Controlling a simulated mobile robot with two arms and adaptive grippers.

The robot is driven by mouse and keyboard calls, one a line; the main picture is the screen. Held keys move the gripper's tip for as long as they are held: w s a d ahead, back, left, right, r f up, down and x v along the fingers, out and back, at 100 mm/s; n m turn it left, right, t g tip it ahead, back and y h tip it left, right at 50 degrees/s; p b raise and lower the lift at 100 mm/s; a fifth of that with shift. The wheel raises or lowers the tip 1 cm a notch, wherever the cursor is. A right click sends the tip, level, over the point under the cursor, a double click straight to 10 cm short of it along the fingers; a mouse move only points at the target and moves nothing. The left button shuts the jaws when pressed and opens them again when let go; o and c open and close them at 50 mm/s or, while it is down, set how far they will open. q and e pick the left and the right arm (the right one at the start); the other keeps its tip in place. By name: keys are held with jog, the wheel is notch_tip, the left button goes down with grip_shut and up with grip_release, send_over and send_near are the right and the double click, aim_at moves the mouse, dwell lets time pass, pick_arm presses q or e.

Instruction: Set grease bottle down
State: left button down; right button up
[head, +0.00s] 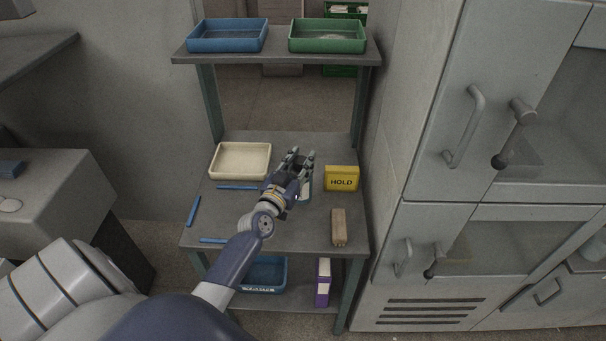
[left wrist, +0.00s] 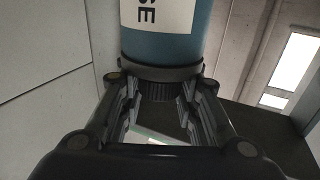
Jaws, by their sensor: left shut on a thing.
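The grease bottle (left wrist: 165,38) is blue with a white label, of which the letters "SE" show, and a dark collar and ribbed cap. My left gripper (head: 298,160) is over the middle shelf of the stand, right of the cream tray. In the left wrist view my left gripper (left wrist: 160,105) has its fingers on both sides of the cap end and is shut on the bottle. In the head view only a small pale and teal part of the bottle (head: 305,189) shows beside the gripper. I cannot tell whether it touches the shelf. My right gripper is not in view.
The middle shelf (head: 300,228) holds a cream tray (head: 240,175), a yellow HOLD block (head: 341,179), a wooden block (head: 339,227) and blue strips (head: 193,211). Blue (head: 227,46) and green (head: 327,47) trays stand on the top shelf. Grey cabinets (head: 420,220) close the right side.

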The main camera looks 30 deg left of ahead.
pick_arm(q)
notch_tip(320, 180, down, 3)
jog(key=shift+w+r+b, duration=0.1)
jog(key=shift+w+b, duration=0.05)
jog(key=shift+b, duration=0.35)
jog(key=shift+f, duration=0.35)
jog(key=c, duration=1.6)
grip_release()
jog(key=shift+f, duration=0.2)
jog(key=o, duration=0.4)
jog(key=shift+r, duration=0.3)
jog(key=s+d+b, duration=0.1)
jog(key=s+d, duration=0.1)
jog(key=s, duration=1)
jog(key=shift+f, duration=0.15)
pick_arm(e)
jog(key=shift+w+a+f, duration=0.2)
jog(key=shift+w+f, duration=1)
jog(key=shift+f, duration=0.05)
